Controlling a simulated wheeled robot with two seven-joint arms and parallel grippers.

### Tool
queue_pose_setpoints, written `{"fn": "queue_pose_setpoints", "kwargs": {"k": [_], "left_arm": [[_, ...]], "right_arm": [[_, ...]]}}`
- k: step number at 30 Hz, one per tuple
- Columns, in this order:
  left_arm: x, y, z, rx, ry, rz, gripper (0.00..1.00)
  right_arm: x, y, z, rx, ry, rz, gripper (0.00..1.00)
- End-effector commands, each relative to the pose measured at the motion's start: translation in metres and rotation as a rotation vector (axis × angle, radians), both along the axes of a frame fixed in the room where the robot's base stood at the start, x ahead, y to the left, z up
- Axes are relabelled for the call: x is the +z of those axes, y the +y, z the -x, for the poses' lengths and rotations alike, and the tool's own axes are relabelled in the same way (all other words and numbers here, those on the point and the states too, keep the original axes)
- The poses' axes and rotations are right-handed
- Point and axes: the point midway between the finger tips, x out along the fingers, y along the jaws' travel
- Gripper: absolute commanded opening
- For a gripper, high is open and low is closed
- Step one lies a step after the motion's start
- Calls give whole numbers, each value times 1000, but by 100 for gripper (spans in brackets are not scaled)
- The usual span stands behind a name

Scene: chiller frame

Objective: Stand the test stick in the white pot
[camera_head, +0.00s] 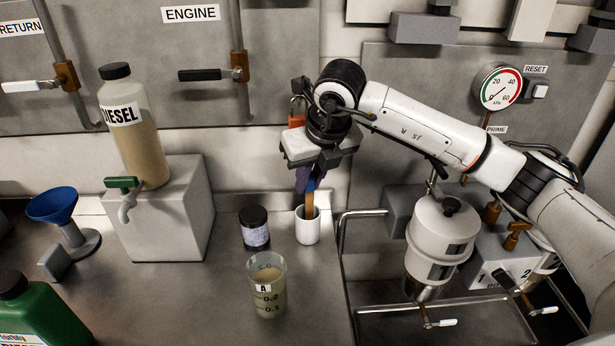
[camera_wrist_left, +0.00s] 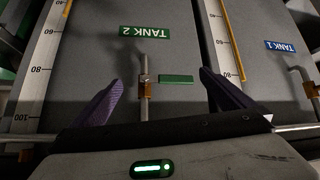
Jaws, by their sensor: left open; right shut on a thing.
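The white pot (camera_head: 308,230) stands upright on the bench in the head view, right of a dark jar. The test stick (camera_head: 309,206) is a narrow brown strip, upright, with its lower end at the pot's mouth; the near rim hides its tip. My right gripper (camera_head: 310,182) points down above the pot, its purple fingers shut on the upper part of the stick. I cannot tell whether the stick touches the pot's bottom. My left gripper (camera_wrist_left: 160,95) shows only in the left wrist view, open and empty, its purple fingers apart in front of a tank panel.
A dark jar (camera_head: 255,228) and a beaker marked A (camera_head: 267,290) stand close to the pot. A diesel bottle (camera_head: 142,135) stands on a grey block (camera_head: 165,225). A metal tray (camera_head: 390,325) with a filter (camera_head: 440,240) lies right. Bare bench lies left of the beaker.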

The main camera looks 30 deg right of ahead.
Motion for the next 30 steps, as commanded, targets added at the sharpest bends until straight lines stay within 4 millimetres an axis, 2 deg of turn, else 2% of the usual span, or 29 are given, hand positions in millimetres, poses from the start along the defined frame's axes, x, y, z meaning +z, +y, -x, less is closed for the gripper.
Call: {"fn": "queue_pose_setpoints", "kwargs": {"k": [2,3,5,6,17,20,30], "left_arm": [[-3,-1,0,-2,0,1,100],[-1,-2,1,-4,0,2,100],[0,-3,1,-5,-1,4,100],[1,-4,1,-5,-1,5,100],[6,-6,1,-8,-4,8,100],[3,-6,2,-8,-2,8,100],[-4,-5,3,-9,5,3,100]], "right_arm": [[-4,0,0,0,0,0,0],[-2,0,0,0,-1,0,22],[-2,0,0,0,-1,0,32],[-1,0,0,0,-1,0,34],[4,0,0,0,-2,-1,34],[16,1,5,2,-6,-1,34],[82,2,34,1,-6,0,34]]}}
